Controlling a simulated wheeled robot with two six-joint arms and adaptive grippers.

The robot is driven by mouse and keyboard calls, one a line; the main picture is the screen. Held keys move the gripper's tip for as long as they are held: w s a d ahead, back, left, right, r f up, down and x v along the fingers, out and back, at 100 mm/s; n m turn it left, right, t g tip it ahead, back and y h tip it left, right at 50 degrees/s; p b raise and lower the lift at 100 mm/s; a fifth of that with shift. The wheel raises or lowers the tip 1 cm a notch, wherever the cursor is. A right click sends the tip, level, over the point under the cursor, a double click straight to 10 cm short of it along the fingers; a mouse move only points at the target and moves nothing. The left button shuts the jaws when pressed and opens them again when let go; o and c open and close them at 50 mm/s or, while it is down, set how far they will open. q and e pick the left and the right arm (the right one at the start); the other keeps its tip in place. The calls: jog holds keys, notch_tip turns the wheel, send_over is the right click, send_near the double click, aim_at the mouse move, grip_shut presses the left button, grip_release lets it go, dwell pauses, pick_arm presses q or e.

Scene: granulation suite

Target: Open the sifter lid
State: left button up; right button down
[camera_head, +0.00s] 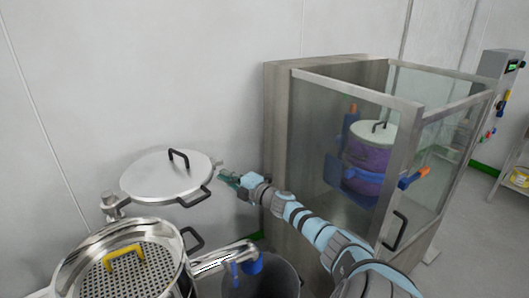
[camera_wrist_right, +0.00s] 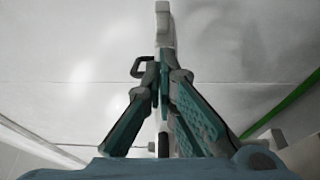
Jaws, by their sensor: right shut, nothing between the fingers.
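The sifter lid (camera_head: 150,180) is a round grey metal disc with a black handle on top and another black handle (camera_head: 194,198) at its front right rim. It is raised above and behind the sifter body (camera_head: 165,243), near a metal post (camera_head: 112,206). The sifter is uncovered, showing a perforated screen with a yellow handle (camera_head: 125,256). My right gripper (camera_head: 224,176) is shut and empty, beside the lid's right edge; I cannot tell whether they touch. It also shows in the right wrist view (camera_wrist_right: 162,92), with a black handle (camera_wrist_right: 143,67) just left of the fingers. My left gripper is out of view.
A metal outlet pipe (camera_head: 222,258) with a blue part leads from the sifter over a dark grey bin (camera_head: 275,280). A glass-sided metal cabinet (camera_head: 278,150) holding a purple vessel (camera_head: 366,158) stands right of my arm. The white wall lies close behind the lid.

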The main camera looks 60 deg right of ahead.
jog(key=s+d+p, duration=0.2)
jog(key=s+p, duration=0.2)
jog(key=s, duration=0.5)
jog(key=shift+s, duration=0.4)
